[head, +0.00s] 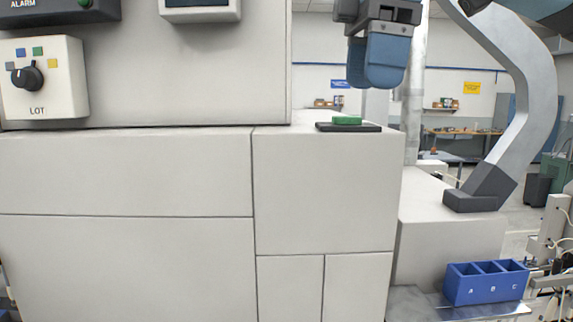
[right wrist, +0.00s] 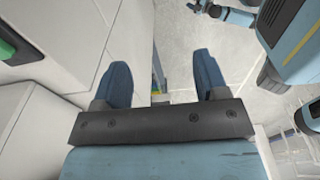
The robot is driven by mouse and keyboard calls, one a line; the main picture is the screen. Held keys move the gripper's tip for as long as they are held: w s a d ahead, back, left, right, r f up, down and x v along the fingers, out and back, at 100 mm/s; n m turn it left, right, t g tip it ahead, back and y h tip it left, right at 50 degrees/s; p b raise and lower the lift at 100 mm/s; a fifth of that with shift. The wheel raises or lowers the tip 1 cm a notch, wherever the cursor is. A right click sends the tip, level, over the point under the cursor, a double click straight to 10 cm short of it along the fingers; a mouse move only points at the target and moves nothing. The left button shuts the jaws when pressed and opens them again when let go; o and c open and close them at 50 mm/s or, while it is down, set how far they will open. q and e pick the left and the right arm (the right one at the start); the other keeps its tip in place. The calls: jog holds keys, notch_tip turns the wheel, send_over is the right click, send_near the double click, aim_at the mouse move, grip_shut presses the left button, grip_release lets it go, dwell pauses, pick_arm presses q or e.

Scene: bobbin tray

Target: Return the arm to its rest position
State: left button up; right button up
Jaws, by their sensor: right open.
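My right gripper (head: 378,80) hangs at the upper middle right of the head view, above and a little right of a green block on the cabinet. In the right wrist view its two blue fingers stand wide apart, and the gap between them (right wrist: 160,65) is empty. The gripper touches nothing that I can see. My left gripper is in neither view.
The green block (head: 347,120) sits on a black plate (head: 340,128) on the white cabinet (head: 325,190). A blue tray (head: 485,291) marked A, B, C stands lower right. A control box (head: 45,78) with a LOT knob is at left.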

jog(key=w+a+f+m+y, duration=0.15)
jog(key=w+a+f, duration=0.25)
jog(key=f, duration=0.5)
jog(key=w+a+f+y, duration=0.3)
jog(key=w+f, duration=0.1)
jog(key=f, duration=0.5)
jog(key=w+a+f+y, duration=0.2)
jog(key=w+a+f, duration=0.2)
jog(key=f, duration=0.5)
notch_tip(320, 180, down, 19)
jog(key=m+t+y, duration=0.4)
jog(key=m, duration=0.1)
jog(key=s+d+f+m+t+h, duration=0.1)
jog(key=s+d+f+m+t, duration=0.25)
jog(key=f, duration=0.55)
jog(key=s+d+f+m+t+h, duration=0.2)
jog(key=s+d+f+m, duration=0.15)
jog(key=f, duration=0.65)
jog(key=s+d+f+m+h, duration=0.1)
jog(key=s+d+f+h, duration=0.1)
jog(key=s+d+f, duration=0.5)
jog(key=s+d+f+m+t+h, duration=0.1)
jog(key=s+d+f+h, duration=0.2)
jog(key=s+d+f, duration=0.4)
jog(key=s+d, duration=0.1)
jog(key=s, duration=0.4)
jog(key=shift+s+h, duration=0.3)
jog(key=shift+h, duration=0.05)
jog(key=shift+m, duration=0.25)
